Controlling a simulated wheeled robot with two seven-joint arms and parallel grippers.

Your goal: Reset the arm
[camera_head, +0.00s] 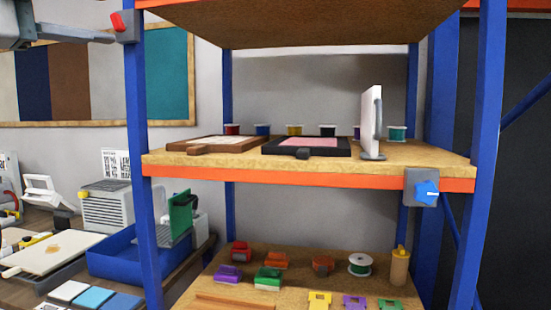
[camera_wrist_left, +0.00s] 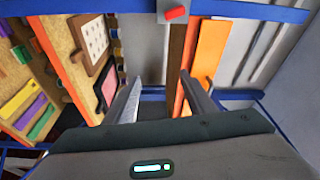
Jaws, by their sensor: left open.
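My left gripper (camera_head: 98,36) reaches in at the upper left of the head view, close to the shelf's front-left blue post (camera_head: 136,110). In the left wrist view its two fingers (camera_wrist_left: 162,82) stand apart with nothing between them. My right gripper is in neither view.
The rack's middle shelf (camera_head: 230,163) holds a wooden frame (camera_head: 212,144), a black frame with a pink panel (camera_head: 306,147), an upright white plate (camera_head: 371,120) and several spools. Coloured blocks lie on the lower shelf. A blue tray (camera_head: 120,262) stands on the left bench.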

